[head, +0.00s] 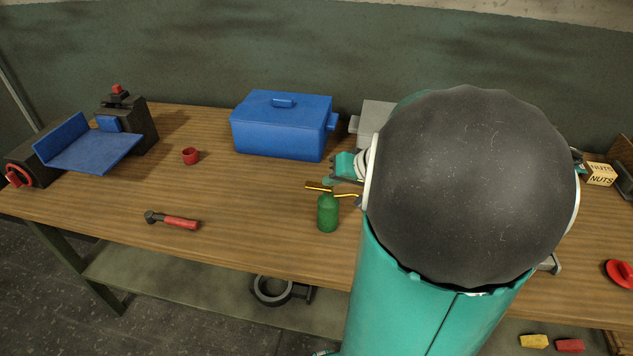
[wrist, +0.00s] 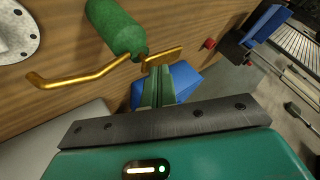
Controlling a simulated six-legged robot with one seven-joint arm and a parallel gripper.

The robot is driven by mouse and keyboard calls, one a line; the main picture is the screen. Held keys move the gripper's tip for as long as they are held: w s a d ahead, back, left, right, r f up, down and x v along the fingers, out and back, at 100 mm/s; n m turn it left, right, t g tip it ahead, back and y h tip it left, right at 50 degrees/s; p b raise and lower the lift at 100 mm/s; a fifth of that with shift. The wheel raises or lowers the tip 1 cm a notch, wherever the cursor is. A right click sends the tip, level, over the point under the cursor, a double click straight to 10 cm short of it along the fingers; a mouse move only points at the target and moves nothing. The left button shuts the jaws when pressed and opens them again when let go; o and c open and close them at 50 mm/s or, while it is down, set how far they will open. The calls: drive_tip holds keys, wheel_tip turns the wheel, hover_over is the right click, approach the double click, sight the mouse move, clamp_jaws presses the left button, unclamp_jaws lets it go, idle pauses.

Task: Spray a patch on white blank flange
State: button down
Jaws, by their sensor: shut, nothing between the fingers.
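A green spray bottle (head: 328,212) with brass fittings stands upright on the wooden bench, just left of my arm in the head view. In the wrist view the bottle (wrist: 117,28) shows a long bent brass tube (wrist: 72,80) and a flat brass lever (wrist: 163,58). My gripper (head: 329,182) is close to the bottle's top; in the wrist view its fingers (wrist: 157,78) are together and empty, with their tips near the lever. I cannot tell whether they touch it. A pale disc with bolt holes, apparently the white blank flange (wrist: 14,32), is partly in the wrist view; I do not see it in the head view.
A blue lidded box (head: 282,125) stands behind the bottle, with a grey box (head: 375,118) beside it. A red cup (head: 191,156), a red-handled tool (head: 175,221) and a machine with a blue tray (head: 92,152) are left. A red wheel (head: 620,273) lies right. My arm hides the bench's middle right.

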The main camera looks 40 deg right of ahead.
drive_tip(key=shift+f, duration=0.3)
drive_tip(key=shift+r, duration=0.45)
wheel_tip(320, 180, up, 6)
idle(0.9)
idle(2.2)
